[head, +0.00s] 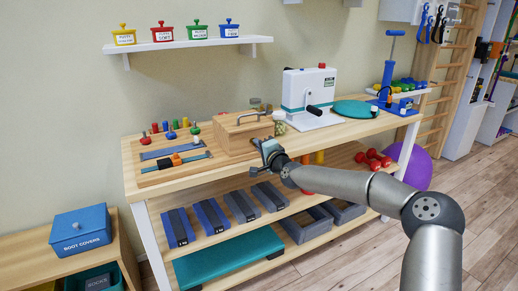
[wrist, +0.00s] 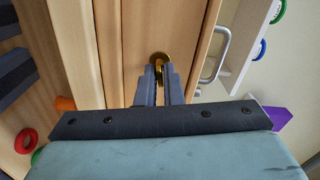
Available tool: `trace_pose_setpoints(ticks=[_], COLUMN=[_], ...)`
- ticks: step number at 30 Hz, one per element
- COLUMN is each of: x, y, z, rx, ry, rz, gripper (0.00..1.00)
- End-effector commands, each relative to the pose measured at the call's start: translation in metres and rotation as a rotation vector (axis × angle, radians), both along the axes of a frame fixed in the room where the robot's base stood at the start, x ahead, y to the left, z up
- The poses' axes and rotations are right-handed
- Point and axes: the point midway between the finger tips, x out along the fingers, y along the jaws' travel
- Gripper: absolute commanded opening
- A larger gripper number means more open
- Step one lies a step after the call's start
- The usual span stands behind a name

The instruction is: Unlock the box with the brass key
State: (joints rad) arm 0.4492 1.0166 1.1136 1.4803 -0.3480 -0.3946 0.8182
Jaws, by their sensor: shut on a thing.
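The wooden box (head: 238,134) stands on the workbench, its lid closed and a handle on top. In the wrist view its wooden front (wrist: 135,40) fills the middle. My gripper (head: 264,147) is at the right end of the box's front. In the wrist view my gripper (wrist: 159,72) points straight at the wood, its fingers close together on the brass key (wrist: 158,68). Round brass shows just beyond the fingertips, against the box front. The fingers hide much of the key. I cannot tell how far the key is in the lock.
A wooden board (head: 175,160) with pegs and straps lies left of the box. A white machine (head: 305,90) with a black crank and a green disc (head: 356,109) stand to the right. Grey trays and blue blocks fill the shelf below. The floor in front is clear.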

Motion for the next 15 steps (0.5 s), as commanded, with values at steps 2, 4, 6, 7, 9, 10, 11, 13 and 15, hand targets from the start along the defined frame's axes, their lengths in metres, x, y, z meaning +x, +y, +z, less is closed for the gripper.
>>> trace_pose_setpoints(ticks=[2,4,6,7,9,10,11,13,15], x=[-0.0003,-0.0003,-0.0003,-0.0003,-0.0004,-0.0004,-0.0004,-0.0004,-0.0004], y=[0.0001,0.0003,0.0004,0.0004,0.0004,0.0004,0.0004,0.0004,0.0004], z=[-0.0021,-0.0017,-0.0016,-0.0016,-0.0015,-0.0015,-0.0015,-0.0014,-0.0014], rx=[0.016,0.027,0.034,0.037,0.039,0.04,0.04,0.04,0.04], ry=[0.013,0.02,0.025,0.026,0.028,0.029,0.029,0.029,0.029], rz=[0.002,0.002,0.002,0.002,0.002,0.002,0.002,0.002,0.002], gripper=[0.0,0.0,0.0,0.0,0.0,0.0,0.0,0.0,0.0])
